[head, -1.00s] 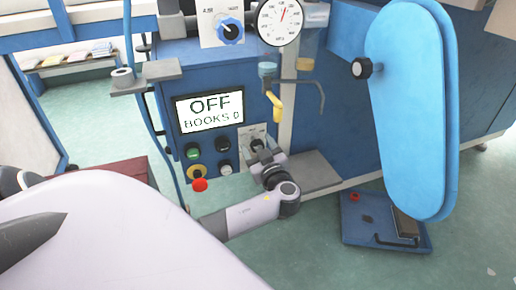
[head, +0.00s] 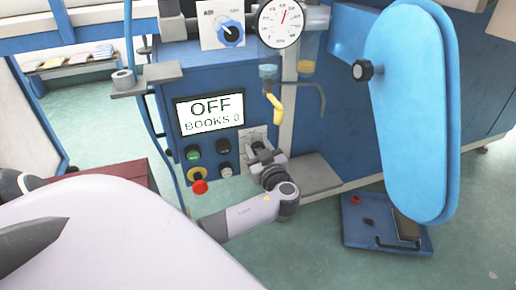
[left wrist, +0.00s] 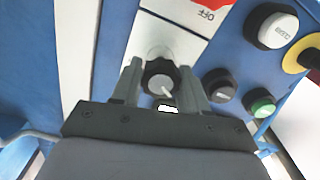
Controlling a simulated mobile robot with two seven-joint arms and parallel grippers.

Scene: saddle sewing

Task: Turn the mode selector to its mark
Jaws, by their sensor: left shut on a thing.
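The mode selector is a black knob with a pale pointer line; in the left wrist view the knob (left wrist: 160,78) sits on a white plate (left wrist: 180,42) with a red patch lettered OFF. My left gripper (left wrist: 163,88) is shut on the knob, one finger on each side. In the head view my left gripper (head: 262,155) is at the plate (head: 252,134) right of the push buttons and mostly hides the knob. The mark for the selector cannot be made out.
Beside the knob are green (head: 193,153), black and white buttons and a red stop button (head: 199,186). Above are a blue air knob (head: 231,33) and a dial gauge (head: 281,22). A yellow-handled lever (head: 275,107) hangs close above my gripper. A large blue paddle-shaped panel (head: 415,110) stands right.

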